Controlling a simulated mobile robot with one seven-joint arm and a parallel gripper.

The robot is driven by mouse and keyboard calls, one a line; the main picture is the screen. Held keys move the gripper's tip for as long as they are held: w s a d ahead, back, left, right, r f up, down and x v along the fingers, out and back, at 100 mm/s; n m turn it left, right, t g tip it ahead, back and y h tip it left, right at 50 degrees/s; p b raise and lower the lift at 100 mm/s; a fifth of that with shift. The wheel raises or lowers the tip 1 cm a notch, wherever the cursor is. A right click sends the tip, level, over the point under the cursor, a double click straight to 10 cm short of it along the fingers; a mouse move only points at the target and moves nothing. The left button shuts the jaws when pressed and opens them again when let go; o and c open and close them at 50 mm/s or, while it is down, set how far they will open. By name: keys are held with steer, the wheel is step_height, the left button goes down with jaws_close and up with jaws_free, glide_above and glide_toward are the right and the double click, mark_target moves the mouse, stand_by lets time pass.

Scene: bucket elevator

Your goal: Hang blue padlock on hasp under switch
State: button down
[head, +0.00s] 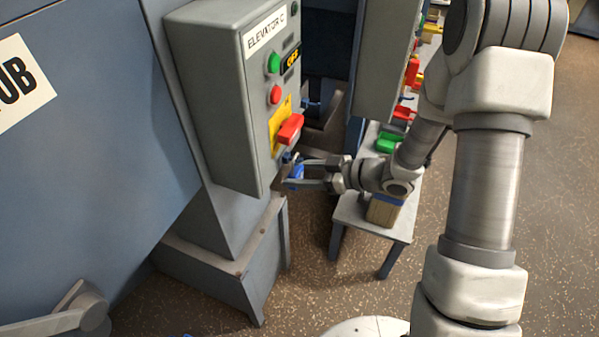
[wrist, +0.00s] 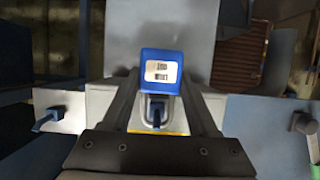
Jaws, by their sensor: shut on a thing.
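The blue padlock (head: 296,172) is between the fingertips of my gripper (head: 300,176), close against the lower right side of the grey control box, below the red switch (head: 290,128) on its yellow plate. In the wrist view the padlock body (wrist: 160,70) shows a white label, with its grey shackle (wrist: 145,108) toward the gripper's palm. My gripper (wrist: 160,82) is shut on it, one finger on each side. The hasp below the switch is small and partly hidden by the padlock and fingers. I cannot tell whether the shackle is around it.
The control box (head: 215,95) carries a green button (head: 274,62) and a red button (head: 275,94). A grey bench (head: 350,215) stands to the right with a wooden block (head: 384,210), a green object (head: 388,143) and several red ones. A grey pedestal (head: 230,265) stands below the box.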

steer(key=shift+c, duration=0.4)
jaws_free()
steer(key=s+d+p, duration=0.1)
steer(key=s+d, duration=0.2)
steer(key=d, duration=0.6)
steer(key=shift+s+d+f+p, duration=0.2)
steer(key=shift+d+f+p, duration=0.05)
steer(key=shift+f+p, duration=0.1)
stand_by(0.7)
stand_by(0.4)
